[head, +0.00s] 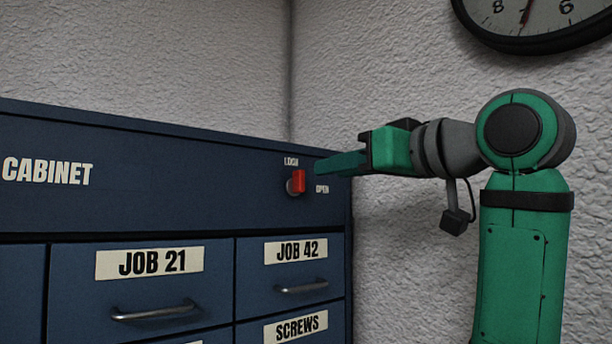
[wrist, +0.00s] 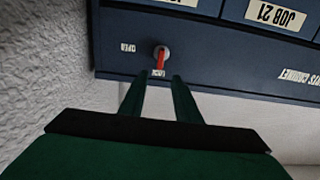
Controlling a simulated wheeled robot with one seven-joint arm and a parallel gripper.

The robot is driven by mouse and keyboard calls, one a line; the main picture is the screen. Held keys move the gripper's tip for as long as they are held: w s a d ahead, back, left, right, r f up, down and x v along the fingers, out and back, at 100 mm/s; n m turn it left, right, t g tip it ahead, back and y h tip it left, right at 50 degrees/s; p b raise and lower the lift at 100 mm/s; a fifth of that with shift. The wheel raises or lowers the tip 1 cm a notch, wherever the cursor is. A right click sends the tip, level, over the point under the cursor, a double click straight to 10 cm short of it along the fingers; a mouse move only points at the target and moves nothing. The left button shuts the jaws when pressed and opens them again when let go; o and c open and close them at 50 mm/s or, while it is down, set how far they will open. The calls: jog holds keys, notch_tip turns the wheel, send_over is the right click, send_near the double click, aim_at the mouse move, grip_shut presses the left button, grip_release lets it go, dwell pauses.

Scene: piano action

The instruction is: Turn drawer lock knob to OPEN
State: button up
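The lock knob (head: 298,182) has a red handle on a round grey base, on the top panel of the blue cabinet. Its red handle stands upright, in line with the LOCK label (head: 291,161) above it; the OPEN label (head: 322,189) is to its right. The knob also shows in the wrist view (wrist: 161,56), where the picture is upside down and the handle points at LOCK. My gripper (head: 326,166) is just right of the knob in the head view. In the wrist view its two fingers (wrist: 160,80) are apart with a gap between them, just short of the knob.
The cabinet (head: 180,215) has drawers labelled JOB 21 (head: 150,261) and JOB 42 (head: 296,251) below the knob, with protruding handles. A rough white wall (head: 400,60) is behind and right of the cabinet. A clock (head: 535,18) hangs at the upper right.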

aim_at(303, 175)
jog(key=x, duration=0.9)
jog(key=shift+w+a, duration=0.2)
jog(key=shift+w, duration=0.15)
grip_shut()
